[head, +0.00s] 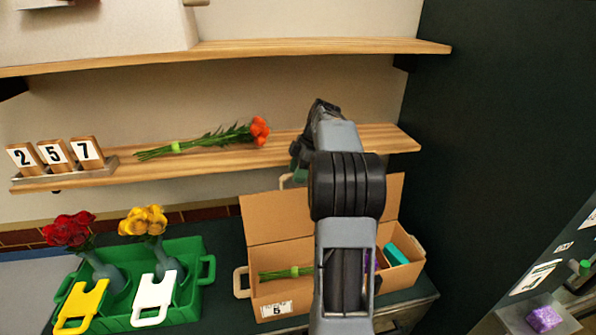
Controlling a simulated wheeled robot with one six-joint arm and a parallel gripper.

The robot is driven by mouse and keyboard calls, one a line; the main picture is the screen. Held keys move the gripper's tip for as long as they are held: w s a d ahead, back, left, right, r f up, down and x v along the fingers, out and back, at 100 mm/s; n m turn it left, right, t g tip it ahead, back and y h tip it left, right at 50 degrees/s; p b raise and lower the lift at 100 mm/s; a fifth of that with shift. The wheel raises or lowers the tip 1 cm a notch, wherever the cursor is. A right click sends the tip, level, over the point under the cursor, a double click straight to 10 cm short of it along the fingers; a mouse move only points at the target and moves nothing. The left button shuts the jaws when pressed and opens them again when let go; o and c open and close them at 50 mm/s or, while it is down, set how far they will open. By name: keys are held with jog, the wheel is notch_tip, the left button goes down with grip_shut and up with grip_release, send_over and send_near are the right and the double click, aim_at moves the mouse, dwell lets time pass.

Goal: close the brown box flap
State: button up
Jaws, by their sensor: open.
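The brown box (300,294) stands on the dark counter at the lower right, with a label reading 5 on its front. Its flap (272,219) stands raised along the back edge, so the box is open. Inside lie green stems (285,272), a teal block (396,254) and something purple, partly covered by my arm. My arm crosses in front of the box and flap. My gripper (298,160) is above the flap's top edge, near the lower shelf; its fingers are mostly hidden. It is open, and I see nothing held in it.
The lower shelf (220,164) holds an orange-red bouquet (215,138) and number blocks (55,153). A green crate (190,285) with vases of red and yellow flowers stands left of the box. A dark wall (480,120) closes the right side.

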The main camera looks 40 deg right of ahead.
grip_shut()
dwell(0.4)
jog(key=shift+b, duration=0.35)
